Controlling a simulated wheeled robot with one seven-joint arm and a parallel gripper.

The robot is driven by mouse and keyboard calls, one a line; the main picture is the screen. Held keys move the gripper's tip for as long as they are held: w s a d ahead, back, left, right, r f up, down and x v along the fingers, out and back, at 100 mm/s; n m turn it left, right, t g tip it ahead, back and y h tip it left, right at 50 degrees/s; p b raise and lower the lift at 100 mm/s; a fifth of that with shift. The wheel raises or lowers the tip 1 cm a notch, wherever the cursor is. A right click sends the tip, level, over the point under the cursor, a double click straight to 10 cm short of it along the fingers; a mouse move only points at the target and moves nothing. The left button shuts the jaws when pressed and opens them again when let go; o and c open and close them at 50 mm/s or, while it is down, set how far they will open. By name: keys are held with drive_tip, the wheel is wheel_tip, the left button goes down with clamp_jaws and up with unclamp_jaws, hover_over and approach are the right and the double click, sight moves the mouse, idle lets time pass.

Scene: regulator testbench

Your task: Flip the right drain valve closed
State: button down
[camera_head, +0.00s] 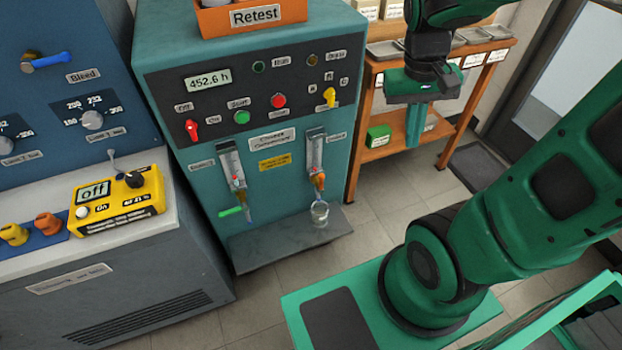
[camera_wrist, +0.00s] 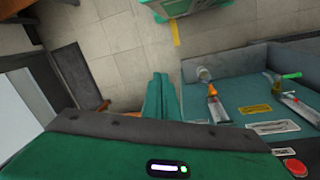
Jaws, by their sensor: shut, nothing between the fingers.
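The right drain valve, with an orange handle (camera_head: 319,183), sits at the foot of the right sight tube on the teal test cabinet (camera_head: 170,100). Its handle looks roughly in line with the tube. It also shows in the wrist view (camera_wrist: 212,90). A small clear glass (camera_head: 320,212) stands beneath it on the grey ledge. The left drain valve has a green handle (camera_head: 231,211) that points sideways; it also shows in the wrist view (camera_wrist: 291,75). My gripper (camera_head: 414,128) is shut and empty, to the right of the cabinet and apart from both valves. Its fingers show in the wrist view (camera_wrist: 160,95).
A wooden shelf (camera_head: 450,105) with trays and a green box (camera_head: 378,136) stands behind my gripper. The cabinet's grey ledge (camera_head: 285,240) juts out below the valves. A blue bench with a yellow device (camera_head: 118,203) stands at left.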

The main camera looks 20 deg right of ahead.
sight(321, 183)
drive_tip(key=w+a+f+n+h, duration=0.2)
drive_tip(key=w+a+f+n, duration=0.1)
drive_tip(key=w+a+f, duration=0.55)
drive_tip(key=w+a+f+n, duration=0.2)
drive_tip(key=w+a+f, duration=0.1)
drive_tip(key=a, duration=0.4)
drive_tip(key=w+a+f+n+t+h, duration=0.1)
drive_tip(key=w+a+f, duration=0.1)
drive_tip(key=a+f, duration=0.3)
drive_tip(key=a, duration=0.3)
drive_tip(key=shift+w+n, duration=0.4)
drive_tip(key=shift+f, duration=0.15)
drive_tip(key=w+d+f, duration=0.1)
drive_tip(key=d+f, duration=0.6)
drive_tip(key=f, duration=0.2)
drive_tip(key=shift+w+d, duration=0.25)
drive_tip(key=shift+d, duration=0.05)
drive_tip(key=shift+a+t, duration=0.1)
drive_tip(key=shift+t, duration=0.2)
